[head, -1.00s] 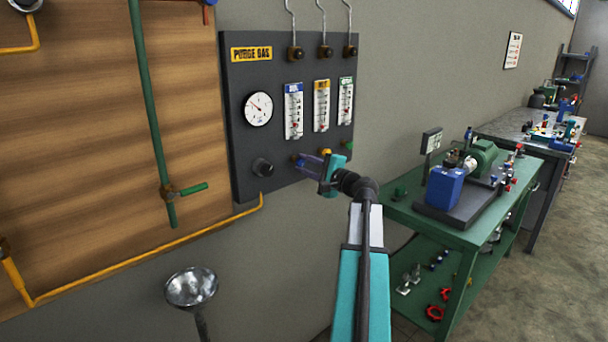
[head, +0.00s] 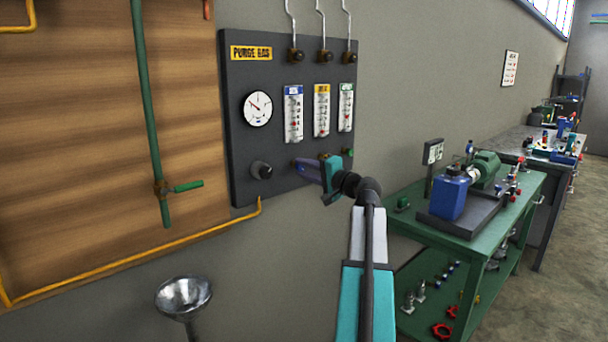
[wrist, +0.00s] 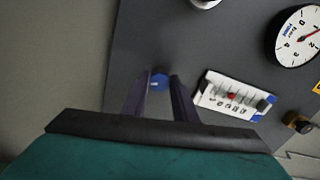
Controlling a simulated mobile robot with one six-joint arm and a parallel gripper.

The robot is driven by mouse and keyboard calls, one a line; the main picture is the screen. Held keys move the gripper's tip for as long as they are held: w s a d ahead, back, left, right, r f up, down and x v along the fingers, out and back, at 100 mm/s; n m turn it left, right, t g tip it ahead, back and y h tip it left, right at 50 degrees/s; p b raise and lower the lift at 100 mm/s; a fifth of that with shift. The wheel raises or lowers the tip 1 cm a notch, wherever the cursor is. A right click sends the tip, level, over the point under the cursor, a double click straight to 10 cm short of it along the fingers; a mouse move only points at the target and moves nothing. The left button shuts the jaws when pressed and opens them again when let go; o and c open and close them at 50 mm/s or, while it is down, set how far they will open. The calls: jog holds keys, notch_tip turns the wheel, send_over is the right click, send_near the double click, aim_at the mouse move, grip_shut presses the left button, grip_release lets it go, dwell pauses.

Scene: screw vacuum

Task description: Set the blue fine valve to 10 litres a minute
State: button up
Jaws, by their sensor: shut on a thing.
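The blue fine valve knob (wrist: 159,81) shows in the wrist view between the fingers of my gripper (wrist: 162,79), which is shut on it. The flowmeter also shows in the wrist view (wrist: 226,97), tilted. Its scale is too small to read the flow.
Yellow- (head: 321,110) and green-labelled (head: 345,107) flowmeters stand to the right. A round gauge (head: 257,109) and a black knob (head: 261,170) are to the left. A green bench (head: 400,215) with a pump is at right; a metal funnel (head: 184,295) is below.

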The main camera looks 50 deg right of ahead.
dwell(0.4)
jog(key=o, duration=1)
jog(key=shift+o, duration=0.2)
jog(key=s, duration=1.3)
jog(key=shift+s+a+b, duration=0.35)
jog(key=shift+s+a, duration=0.05)
jog(key=shift+a, duration=0.05)
